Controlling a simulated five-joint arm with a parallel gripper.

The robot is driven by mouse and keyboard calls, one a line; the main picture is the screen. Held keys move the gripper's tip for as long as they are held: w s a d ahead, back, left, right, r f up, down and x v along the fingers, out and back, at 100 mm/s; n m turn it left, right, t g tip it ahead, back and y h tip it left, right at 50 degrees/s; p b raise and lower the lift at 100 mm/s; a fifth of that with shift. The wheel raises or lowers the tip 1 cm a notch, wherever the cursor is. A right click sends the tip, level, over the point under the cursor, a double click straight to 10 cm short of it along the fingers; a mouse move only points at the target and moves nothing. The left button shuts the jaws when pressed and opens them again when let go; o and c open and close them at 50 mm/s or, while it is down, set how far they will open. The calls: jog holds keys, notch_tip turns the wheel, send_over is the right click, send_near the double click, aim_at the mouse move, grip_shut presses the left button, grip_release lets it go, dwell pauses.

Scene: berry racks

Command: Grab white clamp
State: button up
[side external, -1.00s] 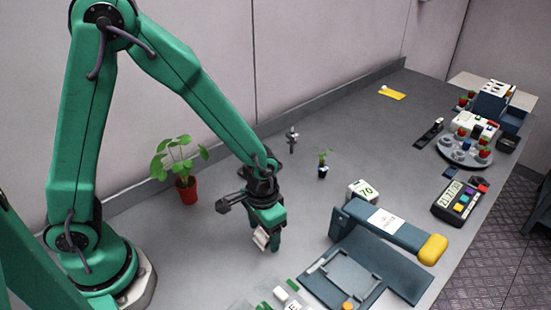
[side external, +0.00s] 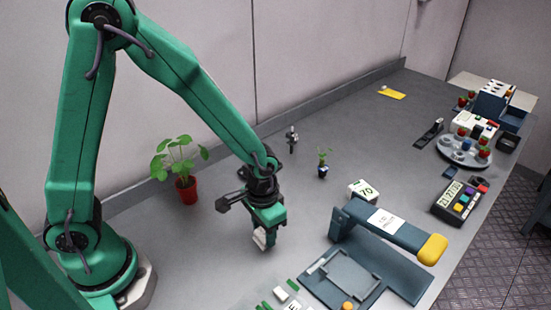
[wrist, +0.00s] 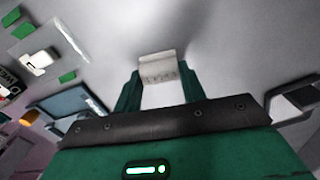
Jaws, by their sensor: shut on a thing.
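The white clamp (side external: 259,238) is a small pale block between the fingers of my gripper (side external: 268,243) in the side view. In the wrist view the white clamp (wrist: 157,66) sits between the tips of the two green fingers of my gripper (wrist: 160,85), with faint marks on its face. My gripper is shut on it and points down over the grey table. I cannot tell from these views whether the clamp touches the table. The fingers partly hide it.
A potted plant (side external: 186,188) stands behind my gripper at left. The blue press-like device (side external: 385,232) with a yellow handle end lies to the right, beside a white block marked 70 (side external: 363,190). A small seedling (side external: 323,170) and a metal fitting (side external: 292,139) stand farther back.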

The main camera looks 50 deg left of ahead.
aim_at(264, 233)
jog(key=shift+r, duration=0.9)
notch_tip(264, 233, up, 2)
jog(key=s+d+r, duration=0.7)
jog(key=s, duration=0.2)
jog(key=shift+d, duration=0.2)
